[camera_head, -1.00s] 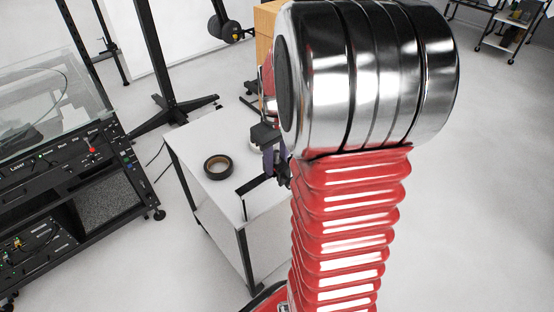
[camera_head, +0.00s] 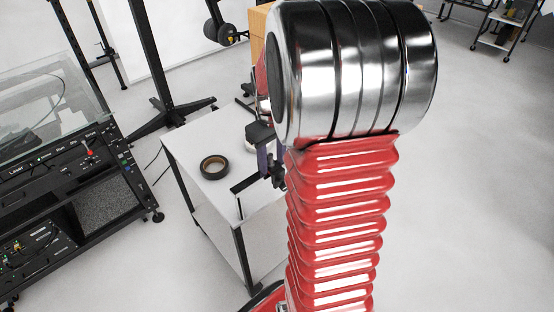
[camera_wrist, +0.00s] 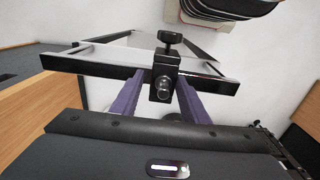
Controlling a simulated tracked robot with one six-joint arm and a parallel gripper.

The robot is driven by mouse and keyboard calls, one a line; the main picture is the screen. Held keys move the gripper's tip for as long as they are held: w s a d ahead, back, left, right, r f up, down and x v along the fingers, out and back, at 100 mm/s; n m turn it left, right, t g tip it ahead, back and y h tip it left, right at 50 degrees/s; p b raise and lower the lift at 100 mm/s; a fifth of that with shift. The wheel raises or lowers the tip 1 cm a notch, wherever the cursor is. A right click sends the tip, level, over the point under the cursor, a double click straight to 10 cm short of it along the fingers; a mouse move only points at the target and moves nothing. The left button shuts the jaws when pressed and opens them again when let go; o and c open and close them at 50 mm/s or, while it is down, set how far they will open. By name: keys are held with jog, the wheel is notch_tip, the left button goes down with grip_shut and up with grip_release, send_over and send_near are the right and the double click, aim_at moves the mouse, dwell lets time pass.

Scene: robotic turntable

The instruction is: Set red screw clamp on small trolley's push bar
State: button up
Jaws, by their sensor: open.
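A screw clamp (camera_wrist: 163,76) with a dark knob on top sits at the black push bar (camera_wrist: 95,66) of the small trolley in the wrist view. It looks black there, not red, with a round metal screw end facing me. My gripper (camera_wrist: 161,92) is open, one purple finger on each side of the clamp, with a gap visible on both sides. The fingertips are at or under the bar. In the head view the trolley (camera_head: 190,150) has a white top and dark legs; my gripper (camera_head: 264,162) is at its right end, partly hidden by my arm.
A roll of black tape (camera_head: 214,167) lies on the white top. A black equipment rack (camera_head: 80,190) stands at the left, and a dark stand (camera_head: 160,80) is behind. A wooden box (camera_head: 258,38) is behind my arm.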

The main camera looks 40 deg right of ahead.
jog(key=shift+s+a+f, duration=0.1)
jog(key=shift+a+f, duration=0.2)
jog(key=shift+f, duration=0.2)
jog(key=shift+s+a+f, duration=0.1)
jog(key=shift+a+f, duration=0.15)
jog(key=shift+f, duration=0.2)
jog(key=shift+w+r, duration=0.1)
jog(key=shift+w+d+r, duration=0.1)
jog(key=shift+w+r, duration=0.1)
jog(key=shift+r, duration=0.3)
jog(key=shift+w+r, duration=0.25)
jog(key=shift+r, duration=0.35)
jog(key=shift+w+r, duration=0.25)
jog(key=shift+r, duration=0.3)
notch_tip(320, 180, up, 12)
jog(key=s, duration=0.1)
jog(key=shift+s+d, duration=0.25)
jog(key=shift+w, duration=0.1)
